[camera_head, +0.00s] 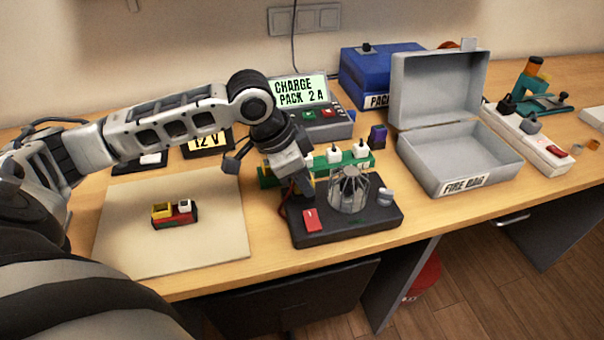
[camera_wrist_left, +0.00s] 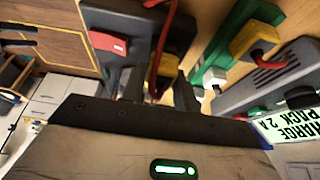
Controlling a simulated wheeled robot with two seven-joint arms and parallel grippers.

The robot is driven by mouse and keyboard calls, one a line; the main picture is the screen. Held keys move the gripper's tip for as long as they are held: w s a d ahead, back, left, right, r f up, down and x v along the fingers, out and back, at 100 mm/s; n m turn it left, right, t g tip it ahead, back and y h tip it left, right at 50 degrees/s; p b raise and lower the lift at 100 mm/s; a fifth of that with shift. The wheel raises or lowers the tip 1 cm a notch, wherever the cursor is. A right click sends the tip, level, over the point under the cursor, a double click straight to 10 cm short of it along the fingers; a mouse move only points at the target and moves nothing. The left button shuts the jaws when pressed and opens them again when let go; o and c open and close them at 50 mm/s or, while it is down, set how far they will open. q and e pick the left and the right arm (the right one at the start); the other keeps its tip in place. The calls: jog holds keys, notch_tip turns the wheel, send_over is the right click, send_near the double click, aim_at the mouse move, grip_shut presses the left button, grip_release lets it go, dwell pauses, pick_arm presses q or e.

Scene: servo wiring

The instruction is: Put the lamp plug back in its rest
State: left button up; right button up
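The lamp is a wire cage (camera_head: 349,190) upright on a black base (camera_head: 345,223) with a red switch (camera_head: 312,219). My right gripper is out of view.
A green rail (camera_head: 354,158) with white connectors stands behind the lamp. A charger (camera_head: 325,122) and blue case (camera_head: 365,75) are farther back; an open grey box (camera_head: 450,158) stands right. A pale mat (camera_head: 125,235) at left holds a small colored block (camera_head: 174,214).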

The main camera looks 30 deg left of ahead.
pick_arm(q)
jog(key=o, duration=0.3)
jog(key=shift+f, duration=0.1)
jog(key=shift+a+r, duration=0.1)
jog(key=shift+r, duration=0.2)
jog(key=v, duration=1.5)
jog(key=shift+s+r, duration=0.2)
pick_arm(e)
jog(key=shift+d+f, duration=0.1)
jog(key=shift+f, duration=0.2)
